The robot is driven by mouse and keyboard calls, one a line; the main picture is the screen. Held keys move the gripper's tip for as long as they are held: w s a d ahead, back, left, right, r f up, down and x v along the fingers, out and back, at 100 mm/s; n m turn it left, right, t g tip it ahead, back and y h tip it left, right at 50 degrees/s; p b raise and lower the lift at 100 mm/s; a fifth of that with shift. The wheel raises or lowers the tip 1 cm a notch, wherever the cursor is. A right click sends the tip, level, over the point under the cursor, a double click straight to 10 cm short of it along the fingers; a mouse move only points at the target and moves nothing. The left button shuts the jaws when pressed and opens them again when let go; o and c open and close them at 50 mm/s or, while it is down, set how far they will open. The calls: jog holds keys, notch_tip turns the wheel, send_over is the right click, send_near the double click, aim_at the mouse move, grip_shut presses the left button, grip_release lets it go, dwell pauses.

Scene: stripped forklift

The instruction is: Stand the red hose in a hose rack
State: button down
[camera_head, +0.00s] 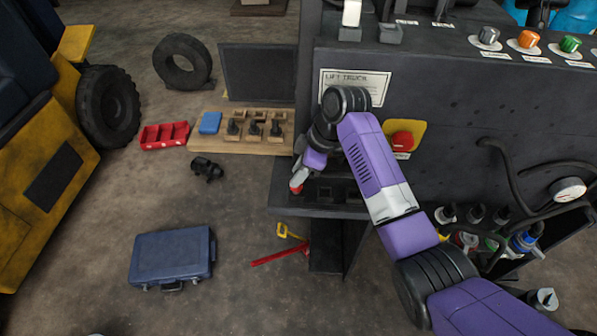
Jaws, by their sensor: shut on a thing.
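My gripper (300,176) is at the left end of the dark ledge on the machine's front, pointing down. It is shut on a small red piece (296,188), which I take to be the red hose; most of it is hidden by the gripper. Dark square openings (325,193) sit in the ledge just right of the gripper; they may be a hose rack, but I cannot tell for sure. Grey fittings with coloured bands, including a red one (465,240), cluster at the lower right, partly hidden by my arm.
A wooden board (206,143) with black posts and a blue block lies at left, beside a red tray (163,137). A blue case (172,257), a black part (207,169) and a red bar (281,255) lie on the floor. A red button (402,139) is on the machine.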

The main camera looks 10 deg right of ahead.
jog(key=shift+f, duration=0.45)
dwell(0.3)
jog(key=c, duration=1)
grip_release()
jog(key=shift+b, duration=0.3)
